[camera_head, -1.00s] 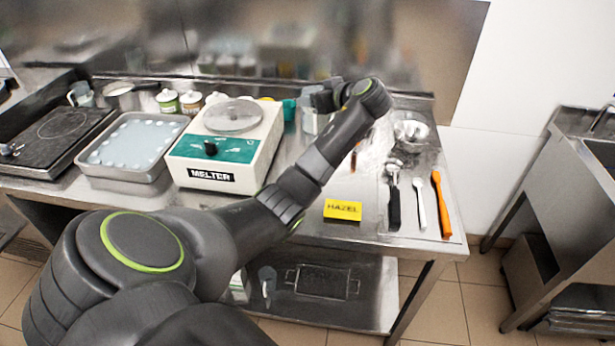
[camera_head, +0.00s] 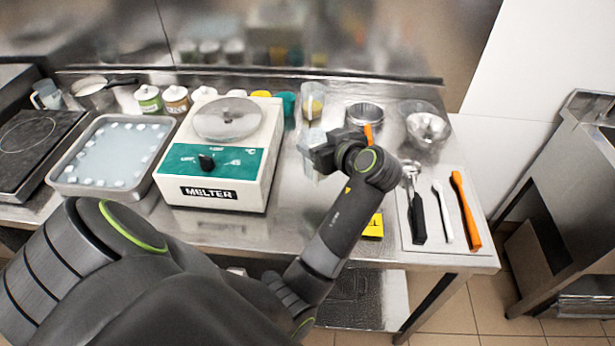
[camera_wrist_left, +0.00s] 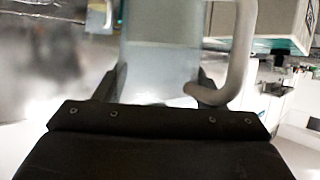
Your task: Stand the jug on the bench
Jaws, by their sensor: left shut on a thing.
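The jug (camera_head: 309,143) is translucent and pale. It shows just left of my left gripper (camera_head: 322,152), over the bench (camera_head: 290,205) to the right of the melter. In the left wrist view the jug's body (camera_wrist_left: 160,65) stands between the two dark fingers, with its pale handle (camera_wrist_left: 244,45) on the right. My left gripper is shut on the jug. The jug's base is hidden, so I cannot tell whether it touches the bench. My right gripper is not in view.
The melter (camera_head: 210,194) stands left of the jug. A clear container with yellow contents (camera_head: 313,100) and a steel pot (camera_head: 365,116) are behind. A yellow card (camera_head: 374,226) is partly hidden by my arm. Utensils lie on a mat (camera_head: 430,243) at right.

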